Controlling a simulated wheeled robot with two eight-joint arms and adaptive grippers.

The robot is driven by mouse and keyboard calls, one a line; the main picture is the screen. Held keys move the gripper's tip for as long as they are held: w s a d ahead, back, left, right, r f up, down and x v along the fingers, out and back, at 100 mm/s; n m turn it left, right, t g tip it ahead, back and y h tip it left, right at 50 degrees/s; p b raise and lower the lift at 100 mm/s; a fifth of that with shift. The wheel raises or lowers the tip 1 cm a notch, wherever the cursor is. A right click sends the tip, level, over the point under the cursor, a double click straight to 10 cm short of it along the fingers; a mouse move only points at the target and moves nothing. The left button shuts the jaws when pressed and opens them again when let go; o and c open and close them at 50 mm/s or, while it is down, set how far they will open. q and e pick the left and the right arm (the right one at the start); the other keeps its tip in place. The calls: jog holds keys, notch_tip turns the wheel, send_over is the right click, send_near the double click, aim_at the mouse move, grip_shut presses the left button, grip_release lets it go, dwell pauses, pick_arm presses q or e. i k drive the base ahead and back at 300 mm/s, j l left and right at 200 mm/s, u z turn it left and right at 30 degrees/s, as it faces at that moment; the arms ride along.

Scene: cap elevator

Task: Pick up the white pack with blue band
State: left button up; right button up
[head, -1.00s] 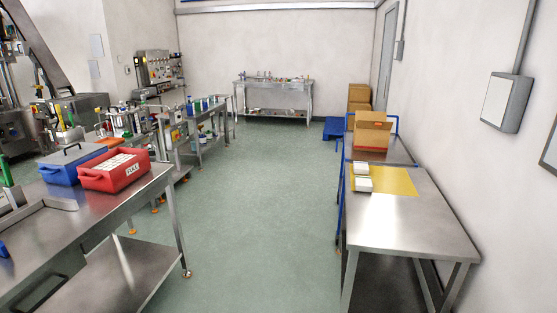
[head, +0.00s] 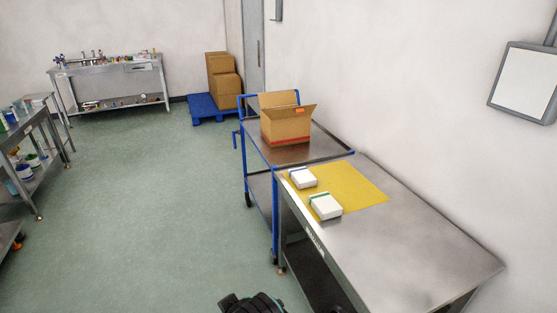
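Two white packs lie on a yellow mat (head: 362,186) on the steel table at the right in the head view. The farther white pack (head: 303,180) has a band that looks blue along its upper edge. The nearer white pack (head: 326,208) has a band that looks green. The packs are apart, near the mat's left edge. Neither gripper can be made out. A dark part of my own body shows at the bottom edge, well short of the packs.
The steel table (head: 411,247) runs along the right wall. A blue-framed cart (head: 318,153) carrying an open cardboard box (head: 286,127) adjoins its far end. Boxes (head: 224,84) stand on a blue pallet (head: 207,110) behind. The green floor (head: 150,215) left of the table is clear.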

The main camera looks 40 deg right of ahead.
aim_at(302, 176)
jog(key=i+z, duration=0.45)
jog(key=i+j+z, duration=0.15)
jog(key=i+z, duration=0.35)
jog(key=i, duration=0.2)
jog(key=i+j+z, duration=0.45)
jog(key=i+z, duration=0.25)
jog(key=z, duration=0.25)
jog(key=i+j+z, duration=0.1)
jog(key=z, duration=0.4)
jog(key=i+j+z, duration=0.2)
jog(key=z, duration=0.3)
jog(key=i+j+z, duration=0.25)
jog(key=z, duration=0.25)
jog(key=i+j+z, duration=0.1)
jog(key=j+z, duration=0.35)
jog(key=i+j+z, duration=0.15)
jog(key=z, duration=0.15)
